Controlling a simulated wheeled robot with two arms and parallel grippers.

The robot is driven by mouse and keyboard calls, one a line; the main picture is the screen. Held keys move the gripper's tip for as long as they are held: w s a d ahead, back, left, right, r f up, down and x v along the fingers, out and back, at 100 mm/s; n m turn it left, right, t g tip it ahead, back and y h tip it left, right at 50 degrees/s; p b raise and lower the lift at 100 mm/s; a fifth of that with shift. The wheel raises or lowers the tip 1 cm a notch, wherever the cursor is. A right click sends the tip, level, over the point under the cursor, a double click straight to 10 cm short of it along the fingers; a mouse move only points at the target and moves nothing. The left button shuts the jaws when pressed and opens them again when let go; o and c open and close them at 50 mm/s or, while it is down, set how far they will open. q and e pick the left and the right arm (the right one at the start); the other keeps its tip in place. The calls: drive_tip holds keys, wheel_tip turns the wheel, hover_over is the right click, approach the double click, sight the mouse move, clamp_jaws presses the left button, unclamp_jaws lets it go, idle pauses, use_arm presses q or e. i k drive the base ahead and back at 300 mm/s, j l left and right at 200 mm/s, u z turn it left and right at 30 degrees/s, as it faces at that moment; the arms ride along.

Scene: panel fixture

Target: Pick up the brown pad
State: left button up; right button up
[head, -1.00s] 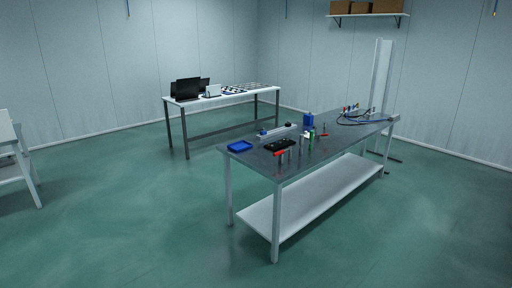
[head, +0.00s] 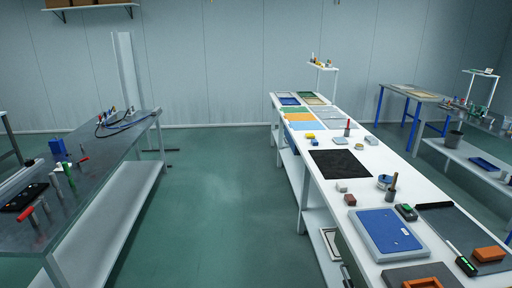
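A long white table (head: 328,187) runs from the near right toward the back wall. A small reddish-brown block (head: 350,200), which may be the brown pad, lies near its left edge, in front of a small pale block (head: 341,187). A larger orange-brown block (head: 489,254) lies farther right on a dark grey board (head: 462,228). I cannot tell for certain which of these is the brown pad. Neither of my grippers is in view.
A blue tray-like panel (head: 388,233), a black mat (head: 342,163) and a round blue-and-white container (head: 384,182) share the white table. A dark-topped table (head: 88,182) stands at left. Open green floor (head: 215,210) lies between the tables.

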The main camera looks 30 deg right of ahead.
sight(350, 199)
drive_tip(key=i+l+z, duration=0.1)
drive_tip(key=i+z, duration=0.6)
drive_tip(key=i, duration=0.25)
drive_tip(key=i+j+z, duration=0.3)
drive_tip(key=i, duration=0.15)
drive_tip(key=i+z, duration=0.35)
drive_tip(key=i+j+z, duration=0.15)
drive_tip(key=i+z, duration=0.2)
drive_tip(key=i+j+z, duration=0.2)
drive_tip(key=i+z, duration=0.15)
